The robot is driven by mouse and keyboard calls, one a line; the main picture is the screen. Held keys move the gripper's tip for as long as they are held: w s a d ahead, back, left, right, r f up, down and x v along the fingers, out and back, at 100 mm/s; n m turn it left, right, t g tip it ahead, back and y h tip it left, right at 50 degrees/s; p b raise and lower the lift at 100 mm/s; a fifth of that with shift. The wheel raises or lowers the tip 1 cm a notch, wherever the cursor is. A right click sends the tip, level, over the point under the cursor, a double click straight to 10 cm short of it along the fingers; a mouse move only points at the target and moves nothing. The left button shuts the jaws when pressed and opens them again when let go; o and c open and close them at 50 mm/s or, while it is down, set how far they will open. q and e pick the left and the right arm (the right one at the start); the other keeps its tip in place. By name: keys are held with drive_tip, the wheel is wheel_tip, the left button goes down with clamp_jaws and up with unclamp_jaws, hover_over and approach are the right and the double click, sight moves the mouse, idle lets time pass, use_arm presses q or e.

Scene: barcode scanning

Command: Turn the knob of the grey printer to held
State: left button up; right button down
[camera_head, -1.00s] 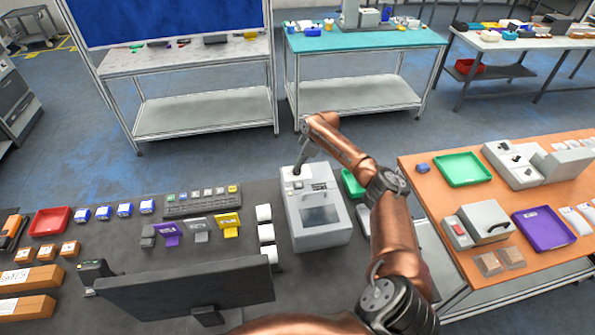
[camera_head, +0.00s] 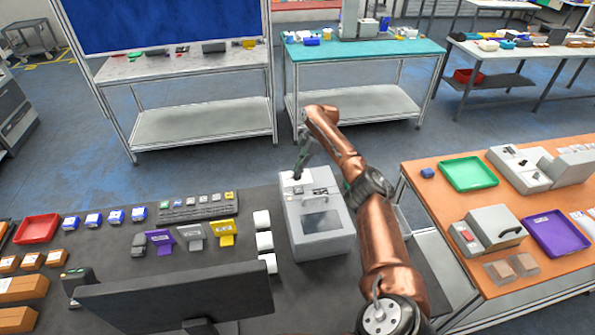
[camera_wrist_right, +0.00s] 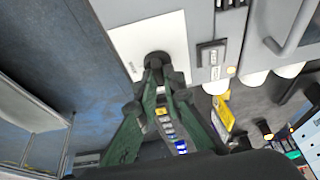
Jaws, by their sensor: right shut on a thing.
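The grey printer (camera_head: 338,244) stands at the right end of the dark table. Its black knob (camera_wrist_right: 158,60) sits on a white panel (camera_wrist_right: 130,35) on the printer's top, at the back left corner in the head view. My right gripper (camera_wrist_right: 164,76) reaches down to this corner, with its two green fingers closed on the knob. In the head view the right gripper (camera_head: 299,172) largely covers the knob. The knob's pointer and any setting label cannot be read. My left gripper is not in view.
White rolls (camera_head: 264,240) stand close to the printer's left side. A monitor (camera_head: 180,305) fills the table's front. An orange table (camera_head: 430,175) with trays and grey devices stands to the right. The floor behind the printer is clear.

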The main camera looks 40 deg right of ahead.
drive_tip(key=shift+d+r, duration=0.1)
drive_tip(key=c, duration=2)
unclamp_jaws()
drive_tip(key=shift+c, duration=0.2)
drive_tip(key=v, duration=1.2)
